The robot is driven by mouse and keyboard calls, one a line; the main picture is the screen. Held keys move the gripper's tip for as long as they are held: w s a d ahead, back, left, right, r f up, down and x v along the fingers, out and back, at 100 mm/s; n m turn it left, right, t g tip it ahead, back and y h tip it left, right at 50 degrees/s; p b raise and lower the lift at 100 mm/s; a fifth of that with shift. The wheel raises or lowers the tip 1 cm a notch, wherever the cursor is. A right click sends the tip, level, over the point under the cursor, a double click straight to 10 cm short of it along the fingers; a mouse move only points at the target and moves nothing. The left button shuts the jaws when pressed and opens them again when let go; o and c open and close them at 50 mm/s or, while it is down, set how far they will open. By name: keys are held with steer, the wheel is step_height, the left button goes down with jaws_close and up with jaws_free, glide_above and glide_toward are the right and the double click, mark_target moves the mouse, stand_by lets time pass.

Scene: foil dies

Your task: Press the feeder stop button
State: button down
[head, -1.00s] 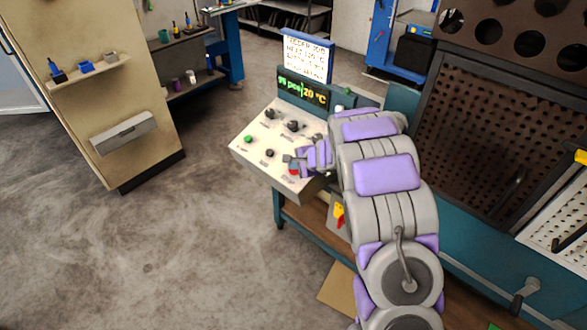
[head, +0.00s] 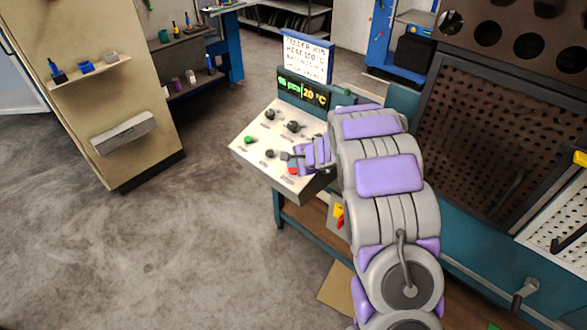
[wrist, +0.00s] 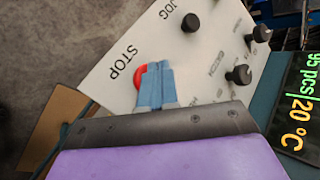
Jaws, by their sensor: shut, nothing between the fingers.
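The control panel (head: 262,138) is a sloped white face with several knobs and buttons. The red stop button (wrist: 140,76) sits beside the printed word STOP in the wrist view, partly hidden behind my gripper's fingers. In the head view the red button (head: 293,170) shows just below my gripper (head: 286,157). My gripper is shut and empty. In the wrist view its blue fingertips (wrist: 157,68) overlap the button's right side; I cannot tell whether they touch it.
A green button (head: 249,140) and black knobs (head: 293,126) share the panel. A display (head: 302,91) reads 20 °C, with a text sign (head: 307,57) above it. A perforated dark board (head: 490,130) stands at the right. The floor at left is clear.

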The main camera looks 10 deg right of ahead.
steer(key=r, duration=0.1)
steer(key=a+r+p, duration=0.1)
steer(key=r, duration=0.1)
steer(key=s+r+p, duration=0.1)
steer(key=r, duration=0.1)
steer(key=shift+a, duration=0.15)
steer(key=shift+f, duration=0.1)
stand_by(0.7)
